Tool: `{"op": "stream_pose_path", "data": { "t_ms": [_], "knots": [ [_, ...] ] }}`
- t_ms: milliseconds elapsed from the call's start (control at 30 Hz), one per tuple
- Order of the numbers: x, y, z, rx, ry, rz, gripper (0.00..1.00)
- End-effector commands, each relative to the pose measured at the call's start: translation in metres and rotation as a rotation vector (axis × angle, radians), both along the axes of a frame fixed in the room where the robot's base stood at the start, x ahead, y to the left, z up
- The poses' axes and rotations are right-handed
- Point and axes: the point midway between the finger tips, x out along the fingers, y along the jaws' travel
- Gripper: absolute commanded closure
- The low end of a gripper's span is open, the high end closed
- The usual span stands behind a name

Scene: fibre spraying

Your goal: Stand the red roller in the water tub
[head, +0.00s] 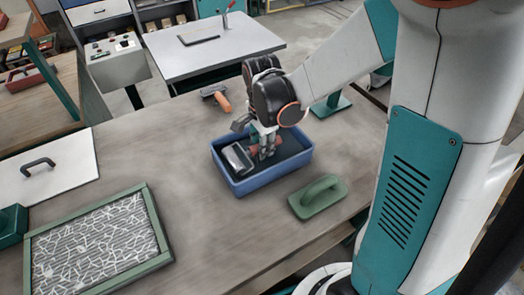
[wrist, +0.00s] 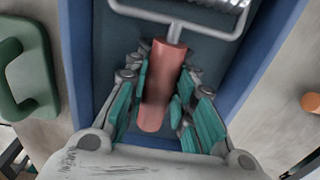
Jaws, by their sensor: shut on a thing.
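The red roller has a red handle (wrist: 160,85) and a grey metal frame with a ridged metal drum (head: 237,159). It is inside the blue water tub (head: 270,182), with its drum at the tub's left side in the head view. My gripper (head: 264,152) reaches down into the tub, and its teal fingers (wrist: 158,100) are closed around the red handle. The handle lies between the two finger pairs in the wrist view. Whether the roller touches the tub floor cannot be told. The fingers hide part of the handle in the head view.
A green float (head: 318,196) lies right of the tub. An orange-handled tool (head: 218,98) lies behind it. A green-framed panel (head: 98,242) and a white board with a black handle (head: 48,168) lie at left. The table between panel and tub is clear.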

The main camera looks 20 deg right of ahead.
Motion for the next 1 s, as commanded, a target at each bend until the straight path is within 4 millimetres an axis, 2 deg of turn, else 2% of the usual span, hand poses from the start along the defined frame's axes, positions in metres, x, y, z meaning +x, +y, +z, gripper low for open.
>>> {"op": "stream_pose_path", "data": {
  "t_ms": [33, 133, 533, 567, 633, 1000],
  "knots": [
    [0.001, 0.0, -0.011, 0.0, 0.0, 0.0, 1.0],
    [0.001, 0.0, -0.023, 0.0, 0.0, 0.0, 1.0],
    [0.0, 0.0, -0.028, 0.0, 0.0, 0.0, 1.0],
    [0.0, 0.0, -0.027, 0.0, 0.0, 0.0, 0.72],
    [0.0, 0.0, -0.026, 0.0, 0.0, 0.0, 0.57],
    [0.0, 0.0, -0.025, 0.0, 0.0, 0.0, 0.57]
  ]
}}
